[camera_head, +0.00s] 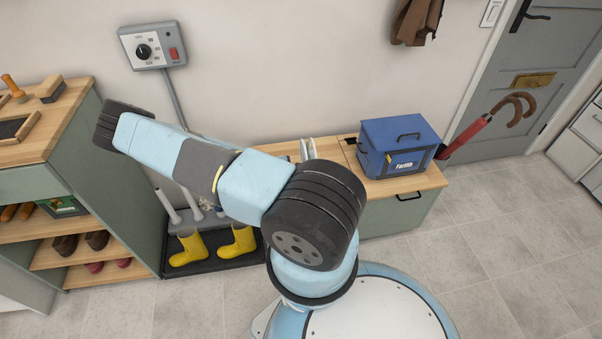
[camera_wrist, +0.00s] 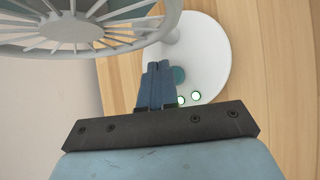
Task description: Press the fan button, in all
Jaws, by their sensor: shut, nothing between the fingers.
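In the wrist view a fan's round grille (camera_wrist: 80,30) fills the upper left. Its white round base (camera_wrist: 213,55) stands on a wooden surface. The base carries a teal disc (camera_wrist: 179,75) and two small green-ringed buttons (camera_wrist: 196,96), one partly beside my fingers. My gripper (camera_wrist: 158,66) is shut and empty, its fingertips over the base next to the teal disc. I cannot tell whether they touch it. In the head view my arm hides my gripper and most or all of the fan.
A wooden-topped bench (camera_head: 424,182) holds a blue box (camera_head: 399,145). A shelf (camera_head: 55,135) with shoes stands at the left, yellow boots (camera_head: 188,248) on a dark tray beside it. A wall control box (camera_head: 153,47) hangs above. The floor (camera_head: 500,250) at the right is clear.

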